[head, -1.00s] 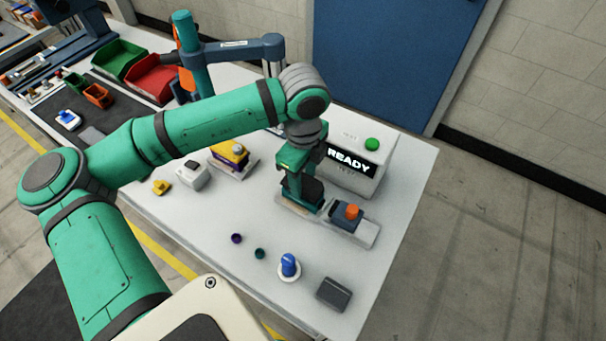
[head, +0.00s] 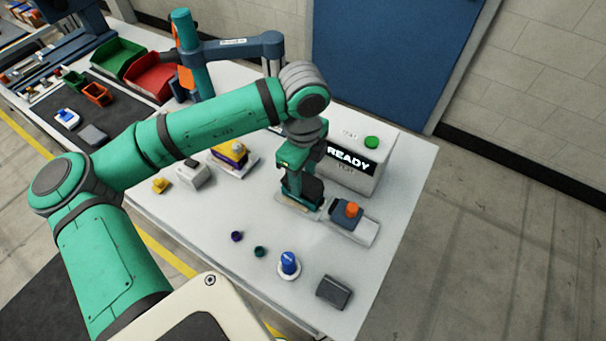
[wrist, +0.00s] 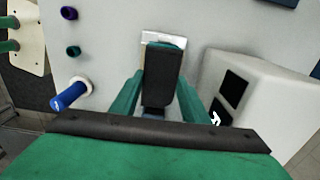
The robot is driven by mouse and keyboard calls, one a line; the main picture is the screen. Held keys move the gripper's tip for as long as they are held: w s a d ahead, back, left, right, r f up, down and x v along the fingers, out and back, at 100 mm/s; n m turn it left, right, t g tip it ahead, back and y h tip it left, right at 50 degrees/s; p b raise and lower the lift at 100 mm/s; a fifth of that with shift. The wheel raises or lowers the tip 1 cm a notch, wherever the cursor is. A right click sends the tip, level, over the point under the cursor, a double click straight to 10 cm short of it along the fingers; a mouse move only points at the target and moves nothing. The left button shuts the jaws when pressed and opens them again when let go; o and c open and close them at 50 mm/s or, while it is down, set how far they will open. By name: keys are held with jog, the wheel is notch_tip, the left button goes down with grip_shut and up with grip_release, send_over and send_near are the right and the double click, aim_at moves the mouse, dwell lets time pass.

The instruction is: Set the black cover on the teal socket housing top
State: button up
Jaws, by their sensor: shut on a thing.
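My gripper (head: 300,190) points down over a light plate (head: 290,202) in the middle of the table. In the wrist view the gripper (wrist: 160,82) has its two green fingers on either side of the black cover (wrist: 159,88) and is shut on it. A thin teal edge, seemingly the teal socket housing (wrist: 172,43), shows at the cover's far end. The cover hides most of the housing. I cannot tell whether the cover is fully seated or just above it.
A grey box with a READY display (head: 349,160) stands close behind the gripper. A blue block with an orange button (head: 352,209) is just right. A blue knob (head: 288,263), two small rings and a dark grey box (head: 333,292) lie in front. Table between is clear.

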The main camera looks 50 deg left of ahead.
aim_at(303, 181)
jog(key=shift+f, duration=0.75)
dwell(0.9)
jog(key=o, duration=1.1)
notch_tip(303, 181, up, 11)
jog(key=shift+f, duration=0.1)
jog(key=shift+s+a, duration=0.1)
dwell(0.3)
